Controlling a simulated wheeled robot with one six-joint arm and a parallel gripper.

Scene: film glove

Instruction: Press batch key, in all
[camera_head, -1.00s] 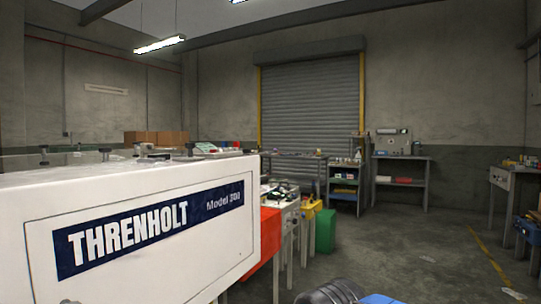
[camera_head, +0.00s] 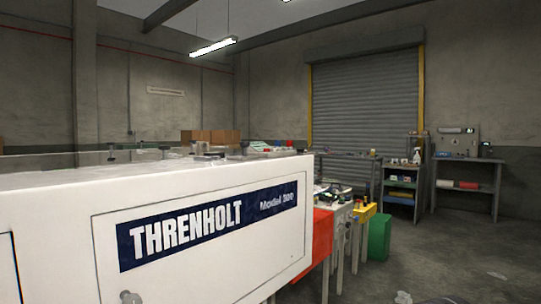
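No batch key can be made out in the camera_head view. A large white machine (camera_head: 60,215) fills the lower left. Its front panel carries a dark blue label (camera_head: 210,224) reading "THRENHOLT Model 300". Several small dark knobs or fittings stand along its top, too small to tell apart. My gripper is not in view.
Past the machine's right end stand a red panel (camera_head: 322,240), a yellow box (camera_head: 364,212) and a green bin (camera_head: 379,237). Shelving (camera_head: 402,196) and a workbench (camera_head: 466,162) stand by the roller shutter (camera_head: 368,115). The floor (camera_head: 450,260) at the right is open, with small litter.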

